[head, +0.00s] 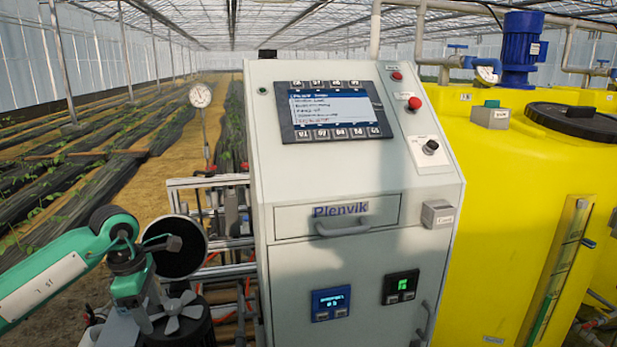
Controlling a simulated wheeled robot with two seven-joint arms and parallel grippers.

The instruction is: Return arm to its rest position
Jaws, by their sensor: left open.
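My left arm, teal with black joints, comes in from the left edge and bends downward at the wrist. My left gripper (146,308) is at the lower left, pointing down beside a grey bladed fan wheel (178,312) on a dark motor-like body. Its jaws are open, and I see nothing held between them. The fingertips are small and partly lost against the parts behind. A round black disc with a pale rim (184,262) shows just right of the wrist; I cannot tell whether they touch. My right gripper is not in view.
The grey control cabinet (290,270), with a screen (334,108) and drawer (337,213), stands at centre. A pipe frame (208,181) and a dial gauge (201,95) are left of it. A yellow tank (500,200) fills the right. Crop rows lie behind at left.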

